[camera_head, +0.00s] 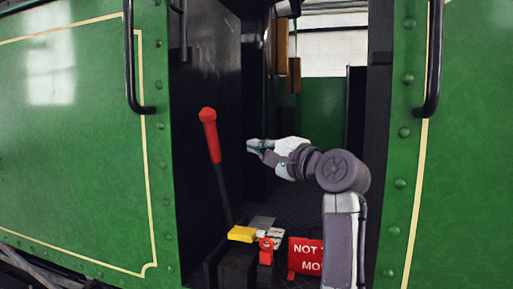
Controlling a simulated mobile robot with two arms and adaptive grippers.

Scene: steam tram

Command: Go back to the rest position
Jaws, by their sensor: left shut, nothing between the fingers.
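My left gripper (255,147) is inside the tram's doorway, near the middle of the view. Its fingers point left and are shut with nothing between them. My left arm comes up from the bottom of the doorway, on its right side, and bends left to the gripper. The red-topped lever (209,135) stands to the left of the gripper, tilted, with a visible gap between them. My right gripper does not show.
Below the gripper are a yellow object (242,234), a small red padlock-like item (266,250) and a red sign (304,258), partly hidden by my arm. Black handrails (131,65) (433,65) flank the doorway. Green side panels (75,140) close off both sides.

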